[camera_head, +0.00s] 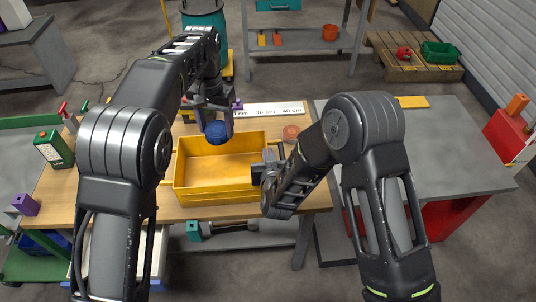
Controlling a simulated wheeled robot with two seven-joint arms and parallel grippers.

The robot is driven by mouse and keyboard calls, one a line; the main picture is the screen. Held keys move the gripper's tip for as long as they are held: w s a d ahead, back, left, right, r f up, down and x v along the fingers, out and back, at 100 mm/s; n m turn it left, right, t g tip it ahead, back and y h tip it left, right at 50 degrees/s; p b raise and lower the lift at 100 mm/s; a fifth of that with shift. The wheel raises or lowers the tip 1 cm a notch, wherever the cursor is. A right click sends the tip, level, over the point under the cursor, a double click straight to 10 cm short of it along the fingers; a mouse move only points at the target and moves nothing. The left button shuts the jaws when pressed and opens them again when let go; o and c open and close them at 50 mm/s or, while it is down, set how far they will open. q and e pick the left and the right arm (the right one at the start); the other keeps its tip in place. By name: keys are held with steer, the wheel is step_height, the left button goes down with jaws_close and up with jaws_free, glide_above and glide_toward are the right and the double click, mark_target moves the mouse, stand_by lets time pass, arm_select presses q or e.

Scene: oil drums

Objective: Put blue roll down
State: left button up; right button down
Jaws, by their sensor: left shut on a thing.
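A blue roll (215,133) is held in my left gripper (214,122), above the back part of the yellow bin (205,197). The gripper points down and is shut on the roll. The yellow bin stands on the wooden table and its visible floor looks bare. My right gripper (264,170) is at the bin's right wall, partly hidden by my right arm. I cannot tell whether its fingers are open or touch the wall.
A marked white ruler strip (275,110) lies behind the bin. A reddish round thing (291,133) is to its right. A green can (53,149) and a purple block (26,204) stand at the left. A grey table (450,150) at the right is mostly clear.

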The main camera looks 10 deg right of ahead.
arm_select(q)
steer(key=shift+s+f, duration=0.2)
step_height(320, 180, down, 9)
steer(key=s+n, duration=0.1)
steer(key=s, duration=0.1)
steer(key=shift+s+r, duration=0.15)
steer(key=shift+s, duration=0.2)
glide_toward(224, 177)
steer(key=shift+s+d+f, duration=0.15)
steer(key=shift+s+f, duration=0.3)
steer(key=shift+s, duration=0.4)
steer(key=shift+s+d+f, duration=0.1)
steer(key=shift+s+f, duration=0.35)
steer(key=shift+s, duration=0.35)
steer(key=shift+f, duration=1.85)
